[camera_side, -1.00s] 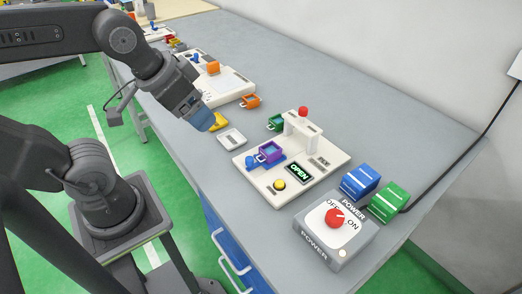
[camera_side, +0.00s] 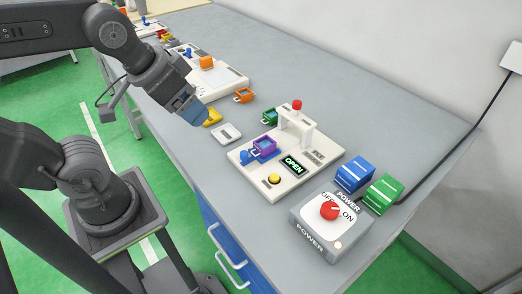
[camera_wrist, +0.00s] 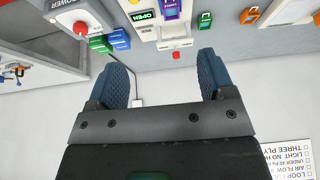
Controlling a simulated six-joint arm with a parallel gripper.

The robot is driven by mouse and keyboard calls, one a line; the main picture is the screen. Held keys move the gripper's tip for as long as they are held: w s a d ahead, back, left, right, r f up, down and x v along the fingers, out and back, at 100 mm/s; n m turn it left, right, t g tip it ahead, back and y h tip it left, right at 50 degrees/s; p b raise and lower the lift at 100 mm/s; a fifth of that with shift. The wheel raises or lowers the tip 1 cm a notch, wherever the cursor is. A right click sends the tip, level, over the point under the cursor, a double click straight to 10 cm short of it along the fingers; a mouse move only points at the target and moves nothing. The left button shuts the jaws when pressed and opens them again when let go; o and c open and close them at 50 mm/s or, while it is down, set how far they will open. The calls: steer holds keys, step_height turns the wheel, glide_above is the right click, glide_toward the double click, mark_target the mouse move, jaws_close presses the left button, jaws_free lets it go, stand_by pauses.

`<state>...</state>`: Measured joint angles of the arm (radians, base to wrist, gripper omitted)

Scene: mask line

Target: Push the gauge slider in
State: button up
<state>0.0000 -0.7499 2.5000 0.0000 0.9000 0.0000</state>
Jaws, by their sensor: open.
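The white gauge board (camera_side: 312,181) lies on the grey bench, with a white bridge (camera_side: 296,126) and a red knob (camera_side: 297,104) on top. A blue knob (camera_side: 244,157) sticks out at the board's left end, beside a purple square holder (camera_side: 264,149); I cannot tell for certain which part is the slider. A green display (camera_side: 293,164) reads OPEN. My gripper (camera_side: 197,113) is above the bench's near edge, left of and apart from the board. In the wrist view my gripper (camera_wrist: 163,80) has its two blue fingers wide apart with nothing between them. The purple holder (camera_wrist: 171,9) shows at the top.
A grey power box (camera_side: 317,245) with a red dial stands at the front right, beside blue (camera_side: 354,174) and green (camera_side: 382,193) blocks. A small white tray (camera_side: 227,133), a yellow part (camera_side: 213,117), and green (camera_side: 270,116) and orange (camera_side: 244,95) holders lie near the board.

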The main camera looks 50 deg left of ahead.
steer(key=shift+c, duration=0.2)
steer(key=shift+c, duration=0.8)
steer(key=w+n+g, duration=0.1)
steer(key=w+n, duration=0.1)
steer(key=w+f+n, duration=0.1)
steer(key=w+n, duration=0.1)
steer(key=w+a+f+n+g, duration=0.1)
steer(key=w+n, duration=0.1)
steer(key=shift+w+f+g, duration=0.1)
steer(key=shift+g, duration=0.2)
steer(key=c, duration=0.3)
steer(key=n+g, duration=0.3)
steer(key=n, duration=0.4)
glide_above(244, 152)
step_height(244, 152, down, 6)
step_height(244, 152, down, 13)
steer(key=shift+f, duration=0.1)
steer(key=shift+c, duration=0.3)
jaws_close()
